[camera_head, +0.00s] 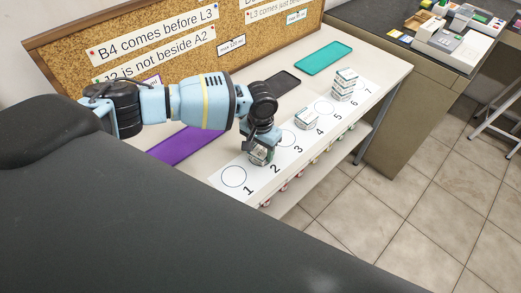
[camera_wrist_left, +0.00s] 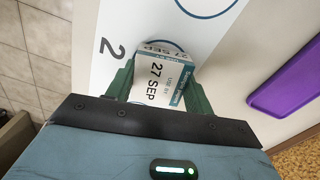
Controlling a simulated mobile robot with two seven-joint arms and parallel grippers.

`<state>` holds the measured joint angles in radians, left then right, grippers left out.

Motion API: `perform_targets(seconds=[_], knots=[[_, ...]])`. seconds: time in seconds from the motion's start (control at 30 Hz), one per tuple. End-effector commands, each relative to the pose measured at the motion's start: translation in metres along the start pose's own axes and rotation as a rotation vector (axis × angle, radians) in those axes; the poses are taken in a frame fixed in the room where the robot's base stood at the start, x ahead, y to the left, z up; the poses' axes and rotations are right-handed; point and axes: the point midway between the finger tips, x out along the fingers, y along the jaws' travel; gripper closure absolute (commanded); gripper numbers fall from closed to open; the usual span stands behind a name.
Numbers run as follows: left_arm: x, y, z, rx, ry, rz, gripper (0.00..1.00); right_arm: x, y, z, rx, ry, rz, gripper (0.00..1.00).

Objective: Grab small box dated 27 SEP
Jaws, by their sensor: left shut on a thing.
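The small white box dated 27 SEP (camera_wrist_left: 165,77) is between the green fingers of my left gripper (camera_wrist_left: 160,88) in the left wrist view, with its date print facing the camera. In the head view my left gripper (camera_head: 257,148) reaches down over the box (camera_head: 260,156) at the circle marked 2 on the white strip. The gripper is shut on the box. I cannot tell whether the box touches the strip. Another small box (camera_head: 306,119) sits near number 4, and a stack of small boxes (camera_head: 344,84) stands near numbers 6 and 7. My right gripper is not in view.
The numbered white strip (camera_head: 234,177) runs along the table's front edge; circle 1 is empty. A purple mat (camera_head: 186,144), a dark tray (camera_head: 282,84) and a teal tray (camera_head: 323,58) lie behind. A cork board (camera_head: 150,48) stands at the back.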

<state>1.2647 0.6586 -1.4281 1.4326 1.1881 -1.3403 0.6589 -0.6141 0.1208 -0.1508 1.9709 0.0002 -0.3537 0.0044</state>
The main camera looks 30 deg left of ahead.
Motion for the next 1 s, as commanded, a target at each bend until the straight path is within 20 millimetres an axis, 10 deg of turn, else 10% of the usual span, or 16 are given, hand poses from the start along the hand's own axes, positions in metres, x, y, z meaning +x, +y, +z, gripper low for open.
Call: perform_targets(seconds=[0.37, 1.0], knots=[[-0.039, 0.002, 0.000, 0.002, 0.005, 0.002, 0.71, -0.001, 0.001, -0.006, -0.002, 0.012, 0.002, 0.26], [-0.048, 0.126, 0.063, 0.003, 0.002, 0.003, 0.71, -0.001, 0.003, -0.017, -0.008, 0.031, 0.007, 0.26]])
